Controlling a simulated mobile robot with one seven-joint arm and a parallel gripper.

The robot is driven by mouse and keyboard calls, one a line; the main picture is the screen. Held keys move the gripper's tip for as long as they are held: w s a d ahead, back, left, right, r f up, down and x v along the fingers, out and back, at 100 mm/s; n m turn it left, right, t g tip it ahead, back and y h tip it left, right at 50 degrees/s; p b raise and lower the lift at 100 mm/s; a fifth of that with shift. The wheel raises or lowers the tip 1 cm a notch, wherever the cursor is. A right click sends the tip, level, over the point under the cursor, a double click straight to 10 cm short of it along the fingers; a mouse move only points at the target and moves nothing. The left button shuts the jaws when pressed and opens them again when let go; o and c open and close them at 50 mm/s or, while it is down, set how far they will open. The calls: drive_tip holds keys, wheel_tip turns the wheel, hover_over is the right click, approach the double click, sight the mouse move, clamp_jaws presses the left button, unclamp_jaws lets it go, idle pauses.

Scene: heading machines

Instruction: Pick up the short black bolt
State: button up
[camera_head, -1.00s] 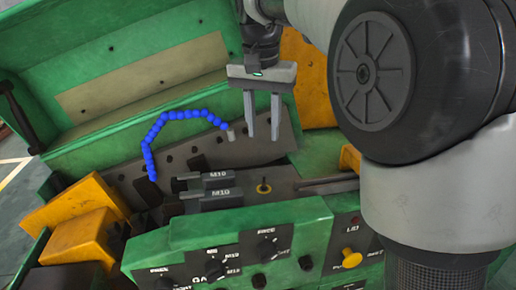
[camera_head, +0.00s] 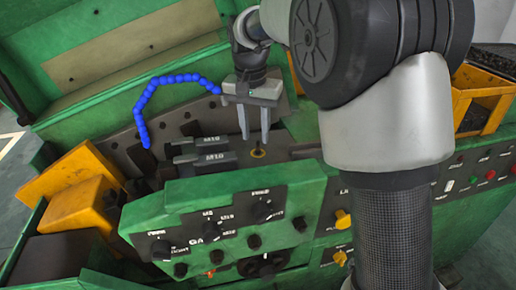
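My gripper (camera_head: 254,137) hangs over the machine's work area with its two fingers pointing down. The fingers are apart and nothing shows between them. Just below the fingertips is a small gold ring with a dark centre (camera_head: 258,154); I cannot tell whether the tips touch anything there. Two dark grey blocks (camera_head: 211,158) with white lettering lie left of the fingers. I cannot single out a short black bolt; small dark studs (camera_head: 190,128) show on the sloping grey plate, too small to identify.
A blue segmented hose (camera_head: 155,85) arches left of my gripper. The green control panel (camera_head: 315,195) with black knobs stands in front. A yellow bin (camera_head: 462,104) with dark contents is at the right. Yellow blocks (camera_head: 75,208) stand at the left, and the green raised lid (camera_head: 60,110) behind.

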sight(258, 142)
drive_tip(key=f, duration=0.3)
drive_tip(key=w+f, duration=0.1)
drive_tip(key=shift+d+f, duration=0.15)
drive_tip(key=shift+d, duration=0.25)
drive_tip(key=shift+c, duration=0.4)
clamp_jaws()
